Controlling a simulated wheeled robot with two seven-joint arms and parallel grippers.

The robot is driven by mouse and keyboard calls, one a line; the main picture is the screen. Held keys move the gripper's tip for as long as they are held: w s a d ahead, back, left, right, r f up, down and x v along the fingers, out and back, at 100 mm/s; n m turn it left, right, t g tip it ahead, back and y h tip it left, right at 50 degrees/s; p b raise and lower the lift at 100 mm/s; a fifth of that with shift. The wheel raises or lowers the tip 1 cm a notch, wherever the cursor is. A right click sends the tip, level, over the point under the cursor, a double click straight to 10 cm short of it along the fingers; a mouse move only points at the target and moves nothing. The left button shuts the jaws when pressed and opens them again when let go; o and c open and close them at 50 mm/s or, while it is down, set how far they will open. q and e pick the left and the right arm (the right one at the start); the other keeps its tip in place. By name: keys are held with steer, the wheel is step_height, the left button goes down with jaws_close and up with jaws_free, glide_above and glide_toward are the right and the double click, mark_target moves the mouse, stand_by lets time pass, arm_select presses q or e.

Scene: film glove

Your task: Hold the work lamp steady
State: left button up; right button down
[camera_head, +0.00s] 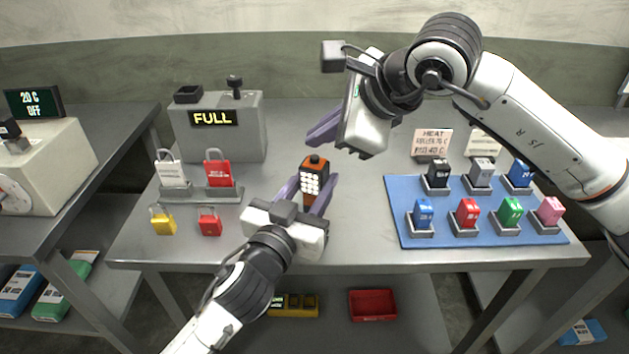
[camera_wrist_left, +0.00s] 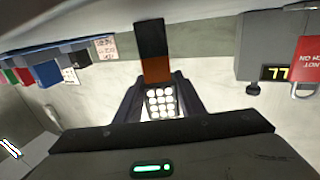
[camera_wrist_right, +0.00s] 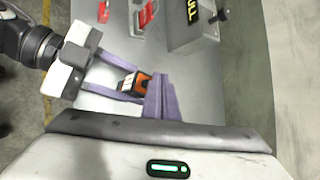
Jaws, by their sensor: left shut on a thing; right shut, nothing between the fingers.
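The work lamp (camera_head: 314,181) is a small orange and black block with a lit grid of white lights. It is upright over the middle of the grey table. My left gripper (camera_head: 309,196) is shut on it from the front, one purple finger on each side. In the left wrist view the lamp's lit grid (camera_wrist_left: 161,102) shows between the fingers. The right wrist view shows the lamp (camera_wrist_right: 135,82) beside my right fingers. My right gripper (camera_head: 318,133) is shut and empty, behind and a little above the lamp. Whether the lamp's base touches the table is hidden.
A grey box with a FULL display (camera_head: 213,119) stands at the back left, with padlocks (camera_head: 218,170) before it. A blue mat (camera_head: 396,212) with several coloured blocks in holders lies at the right. A red tray (camera_head: 372,305) is on the lower shelf.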

mark_target(320, 166)
steer(key=shift+r, duration=2.95)
arm_select(q)
steer(key=o, duration=1.2)
steer(key=shift+o, duration=0.2)
steer(key=v, duration=1.2)
steer(key=shift+f, duration=0.1)
steer(key=shift+s, duration=0.1)
arm_select(e)
steer(key=shift+f, duration=0.1)
